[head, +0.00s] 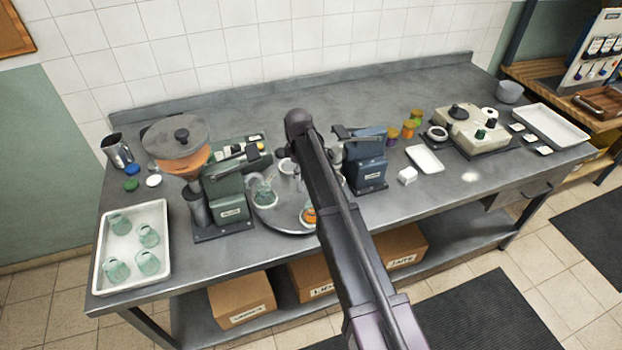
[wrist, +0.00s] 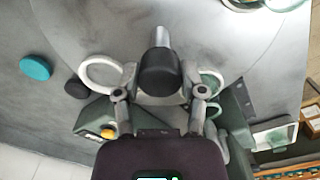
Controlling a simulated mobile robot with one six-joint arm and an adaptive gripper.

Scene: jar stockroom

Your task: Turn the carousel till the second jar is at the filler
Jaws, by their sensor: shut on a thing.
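The carousel (head: 272,222), a round grey turntable, sits between two machines in the head view. A clear jar (head: 265,191) stands on its left side, another pale jar (head: 288,167) at the back, and a jar with orange contents (head: 310,214) at the front, partly behind my arm. The filler, a green machine (head: 228,190) with a copper hopper (head: 182,158), is to the left. In the wrist view my gripper (wrist: 160,88) is shut on a black knob (wrist: 160,70) with a silver post. A pale ring-shaped rim (wrist: 100,72) lies left of it. My arm hides the gripper in the head view.
A blue machine (head: 366,165) stands close right of the carousel. A white tray (head: 160,272) with several empty jars is at the left. Coloured lids (head: 131,185), spice jars (head: 416,116) and a white dish (head: 426,160) are around. The back of the bench is clear.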

